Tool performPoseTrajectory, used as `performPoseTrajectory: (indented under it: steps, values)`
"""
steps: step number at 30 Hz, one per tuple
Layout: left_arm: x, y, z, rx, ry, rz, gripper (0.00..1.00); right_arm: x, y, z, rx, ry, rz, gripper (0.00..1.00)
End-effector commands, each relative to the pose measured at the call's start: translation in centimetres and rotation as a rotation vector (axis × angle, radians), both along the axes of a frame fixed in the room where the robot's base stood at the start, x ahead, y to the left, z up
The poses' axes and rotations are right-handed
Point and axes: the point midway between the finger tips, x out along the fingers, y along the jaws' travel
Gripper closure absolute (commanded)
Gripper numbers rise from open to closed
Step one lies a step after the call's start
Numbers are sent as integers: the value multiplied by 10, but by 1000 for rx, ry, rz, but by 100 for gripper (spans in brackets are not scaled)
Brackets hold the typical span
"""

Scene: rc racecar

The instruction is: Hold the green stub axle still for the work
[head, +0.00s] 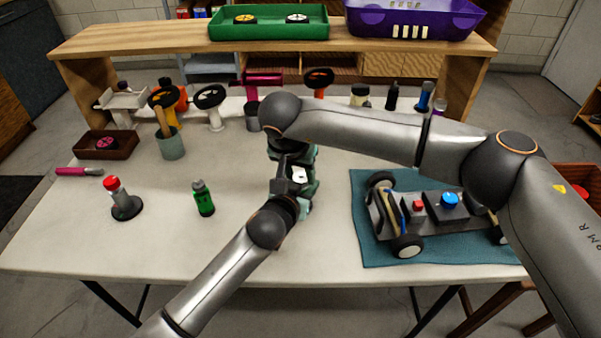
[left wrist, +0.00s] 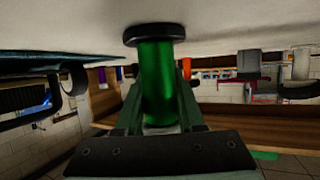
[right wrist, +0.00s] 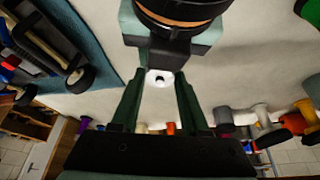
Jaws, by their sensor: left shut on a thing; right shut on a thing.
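The green stub axle (left wrist: 160,85) shows in the left wrist view as a glossy green cylinder with a black disc at one end, close to the pale table top. My left gripper (left wrist: 160,105) is shut on it, with a finger on either side. In the head view the axle is hidden behind the two wrists. My right gripper (right wrist: 159,90) is shut on a small white ring-like piece (right wrist: 159,77) with a dark centre. The white piece also shows in the head view (head: 299,174), where the two grippers meet closely. Whether it touches the axle I cannot tell.
A car chassis (head: 440,212) sits on a teal mat (head: 375,253) at the right. A green bottle (head: 203,198) and a red-topped stand (head: 118,199) are at the left. Wheels on stands, a grey cup (head: 171,145) and bottles line the back.

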Motion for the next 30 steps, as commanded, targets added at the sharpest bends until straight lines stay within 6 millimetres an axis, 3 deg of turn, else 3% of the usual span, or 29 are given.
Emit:
performPoseTrajectory:
  steps: [19,20,23,30]
  values:
    - [0,1,0,1,1,1,100,0,1,0,1,0,-62,100]
    - [0,1,0,0,1,1,100,0,1,0,1,0,-62,52]
    - [0,1,0,1,1,1,100,0,1,0,1,0,-62,42]
    - [0,0,0,1,1,1,100,0,1,1,0,-1,-61,42]
